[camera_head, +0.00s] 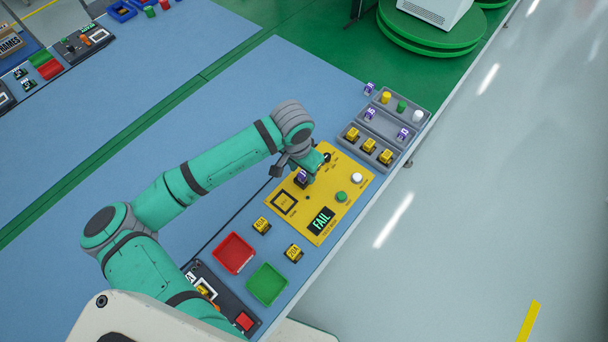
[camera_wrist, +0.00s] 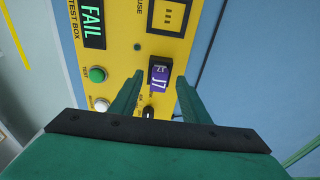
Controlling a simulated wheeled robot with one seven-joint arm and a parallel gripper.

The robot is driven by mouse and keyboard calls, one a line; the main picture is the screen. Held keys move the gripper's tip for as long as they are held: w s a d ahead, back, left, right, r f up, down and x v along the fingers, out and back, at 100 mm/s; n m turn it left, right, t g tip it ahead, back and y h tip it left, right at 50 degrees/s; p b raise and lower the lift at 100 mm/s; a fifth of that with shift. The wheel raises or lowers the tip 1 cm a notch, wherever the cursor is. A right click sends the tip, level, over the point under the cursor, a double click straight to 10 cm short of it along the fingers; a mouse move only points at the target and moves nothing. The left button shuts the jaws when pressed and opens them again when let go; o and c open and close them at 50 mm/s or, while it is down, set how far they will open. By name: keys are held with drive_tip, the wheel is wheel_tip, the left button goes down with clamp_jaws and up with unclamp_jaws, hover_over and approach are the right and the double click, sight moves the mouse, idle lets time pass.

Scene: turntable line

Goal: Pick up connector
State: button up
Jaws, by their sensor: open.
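A small purple block with a white marking (camera_wrist: 159,76), perhaps the connector, sits upright at a black slot on the yellow test box (camera_wrist: 128,60). It also shows beside my gripper in the head view (camera_head: 301,176). My gripper (camera_wrist: 160,84) is open, with one finger on each side of the purple block and no clear contact. In the head view my gripper (camera_head: 309,178) is low over the test box (camera_head: 318,222), and my arm hides part of it. The test box display (camera_head: 321,221) reads FAIL.
A grey sorting tray (camera_head: 411,143) behind holds several purple, yellow and other small parts. A red bin (camera_head: 233,253) and a green bin (camera_head: 267,284) stand in front. Two yellow blocks (camera_head: 262,225) (camera_head: 294,253) lie nearby.

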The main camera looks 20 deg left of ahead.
drive_tip(key=shift+d, duration=0.15)
clamp_jaws()
drive_tip(key=shift+r, duration=0.1)
